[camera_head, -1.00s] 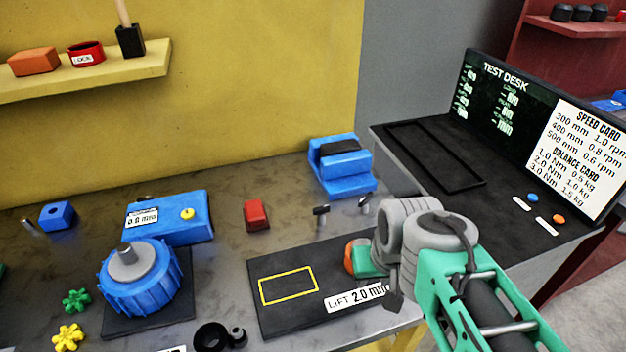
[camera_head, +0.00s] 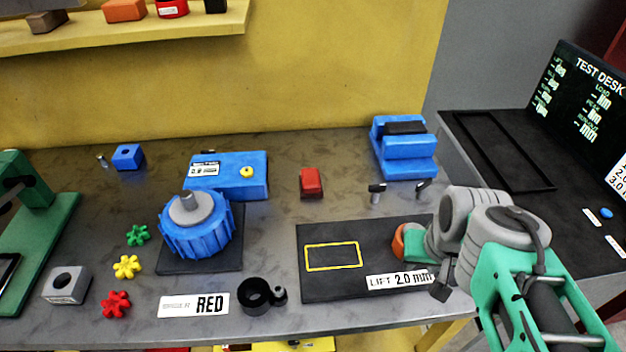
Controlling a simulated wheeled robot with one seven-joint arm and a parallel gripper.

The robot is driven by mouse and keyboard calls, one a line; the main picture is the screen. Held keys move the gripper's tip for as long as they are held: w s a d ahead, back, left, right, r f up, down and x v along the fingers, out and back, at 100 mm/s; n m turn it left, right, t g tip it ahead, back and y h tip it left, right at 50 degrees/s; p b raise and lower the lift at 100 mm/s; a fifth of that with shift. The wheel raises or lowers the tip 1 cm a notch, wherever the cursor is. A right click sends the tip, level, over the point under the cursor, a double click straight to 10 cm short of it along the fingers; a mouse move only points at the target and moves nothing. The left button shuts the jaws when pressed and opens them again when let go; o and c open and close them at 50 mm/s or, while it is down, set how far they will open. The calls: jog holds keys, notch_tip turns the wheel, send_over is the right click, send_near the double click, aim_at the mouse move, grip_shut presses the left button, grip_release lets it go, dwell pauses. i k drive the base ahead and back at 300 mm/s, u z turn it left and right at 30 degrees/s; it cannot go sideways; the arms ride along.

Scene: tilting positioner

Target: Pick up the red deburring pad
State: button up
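A small red block, which looks like the red deburring pad (camera_head: 311,182), lies on the grey bench, behind the black plate with the yellow outline. It is in plain view, with nothing on it. My arm reaches in from the lower right, over the right end of the black plate. My gripper (camera_head: 440,284) seems to be the dark part at the arm's end, right of and nearer than the pad and well apart from it. Its fingers cannot be made out.
Left of the pad stand a blue box (camera_head: 228,185) and a blue ribbed rotor (camera_head: 195,236). A blue block-like fixture (camera_head: 404,160) stands behind right, with two small pegs before it. The black plate (camera_head: 318,289) lies in front. Bench around the pad is bare.

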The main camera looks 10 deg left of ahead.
aim_at(310, 186)
jog(key=u, duration=0.7)
jog(key=k, duration=0.2)
jog(key=u, duration=1.4)
jog(key=i, duration=0.5)
